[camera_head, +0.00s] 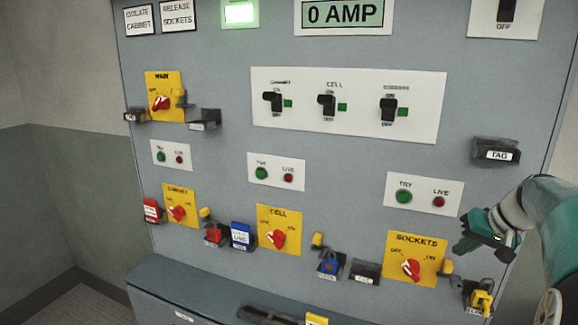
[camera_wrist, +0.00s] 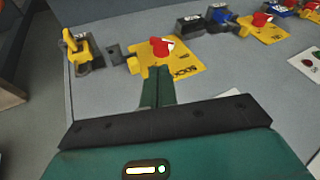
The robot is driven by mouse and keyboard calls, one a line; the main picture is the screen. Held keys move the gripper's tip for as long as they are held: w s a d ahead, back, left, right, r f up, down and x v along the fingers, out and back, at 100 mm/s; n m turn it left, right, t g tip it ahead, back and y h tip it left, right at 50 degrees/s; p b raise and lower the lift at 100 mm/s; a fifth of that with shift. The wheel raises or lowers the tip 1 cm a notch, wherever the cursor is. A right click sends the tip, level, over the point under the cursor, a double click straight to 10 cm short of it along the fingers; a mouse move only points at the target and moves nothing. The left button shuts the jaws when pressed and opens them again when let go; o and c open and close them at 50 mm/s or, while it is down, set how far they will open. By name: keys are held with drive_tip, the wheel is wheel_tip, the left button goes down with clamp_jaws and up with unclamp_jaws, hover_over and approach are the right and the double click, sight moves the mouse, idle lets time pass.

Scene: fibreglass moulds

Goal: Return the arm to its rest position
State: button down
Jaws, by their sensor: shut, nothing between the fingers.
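My arm comes in from the right edge in the head view, and my green gripper (camera_head: 466,245) is at the right of the SOCKETS switch plate (camera_head: 428,246). In the wrist view my gripper (camera_wrist: 158,84) shows its two green fingers together, with nothing between them. Their tips appear near the SOCKETS plate's edge; I cannot tell the exact gap. The SOCKETS plate (camera_wrist: 185,62) is yellow with a red rotary knob (camera_wrist: 161,45). In the head view this knob (camera_head: 410,267) sits between OFF and ON marks.
A grey cabinet panel (camera_head: 225,130) carries the MAIN plate (camera_head: 160,84), CABINET plate (camera_head: 181,218) and CELL plate (camera_head: 279,216). A yellow padlock (camera_head: 481,298) hangs low at right. A blue padlock (camera_head: 328,265) and red padlock (camera_head: 214,233) hang further left. A ledge (camera_head: 170,290) juts out below.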

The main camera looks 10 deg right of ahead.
drive_tip(key=s+a+r+n+g+h, duration=0.1)
drive_tip(key=s+a, duration=0.2)
drive_tip(key=a, duration=0.6)
drive_tip(key=s+a+n, duration=0.1)
drive_tip(key=s+a, duration=0.1)
drive_tip(key=a, duration=0.8)
drive_tip(key=s+a+f+n+h, duration=0.1)
drive_tip(key=s+a+f, duration=0.4)
drive_tip(key=s+a, duration=0.7)
drive_tip(key=shift+s+a+f+n+t, duration=0.15)
drive_tip(key=shift+s+a+n+t, duration=0.15)
drive_tip(key=shift+s+n, duration=0.35)
